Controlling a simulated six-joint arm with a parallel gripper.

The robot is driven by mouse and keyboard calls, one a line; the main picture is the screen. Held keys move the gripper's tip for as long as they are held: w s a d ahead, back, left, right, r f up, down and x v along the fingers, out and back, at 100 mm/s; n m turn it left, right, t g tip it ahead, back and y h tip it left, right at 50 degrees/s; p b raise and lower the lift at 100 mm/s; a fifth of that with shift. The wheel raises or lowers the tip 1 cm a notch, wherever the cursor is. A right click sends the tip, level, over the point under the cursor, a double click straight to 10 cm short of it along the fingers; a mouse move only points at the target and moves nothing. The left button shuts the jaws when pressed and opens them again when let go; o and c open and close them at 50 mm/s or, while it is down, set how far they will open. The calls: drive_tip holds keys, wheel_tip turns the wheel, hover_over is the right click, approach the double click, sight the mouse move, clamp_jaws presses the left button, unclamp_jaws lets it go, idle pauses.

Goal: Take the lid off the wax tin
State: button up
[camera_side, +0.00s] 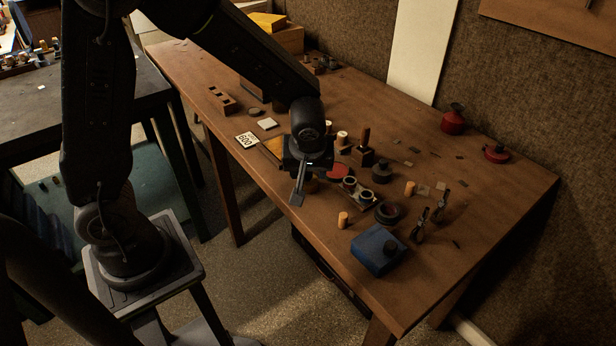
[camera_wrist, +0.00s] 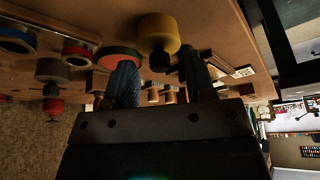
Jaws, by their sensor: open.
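A squat yellow round tin (camera_wrist: 158,30) with a dark knob on its lid shows in the wrist view; it looks like the wax tin, with the lid on. My gripper (camera_wrist: 160,78) is open, its two fingers on either side of the knob in that view. No contact shows, and the depth between fingers and tin is hard to judge. In the side view my gripper (camera_side: 303,188) is low over the near side of the table and mostly hides the tin behind it.
A red disc (camera_side: 338,170) lies close beside my gripper on the wooden table (camera_side: 450,270). Dark rings, small orange cylinders and pliers (camera_side: 418,225) stand to the right. A blue box (camera_side: 378,250) sits near the front edge. Red cans (camera_side: 453,120) stand at the back.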

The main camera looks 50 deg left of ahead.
drive_tip(key=shift+w+a+f, duration=0.1)
drive_tip(key=shift+a+f, duration=0.05)
drive_tip(key=shift+f, duration=0.4)
clamp_jaws()
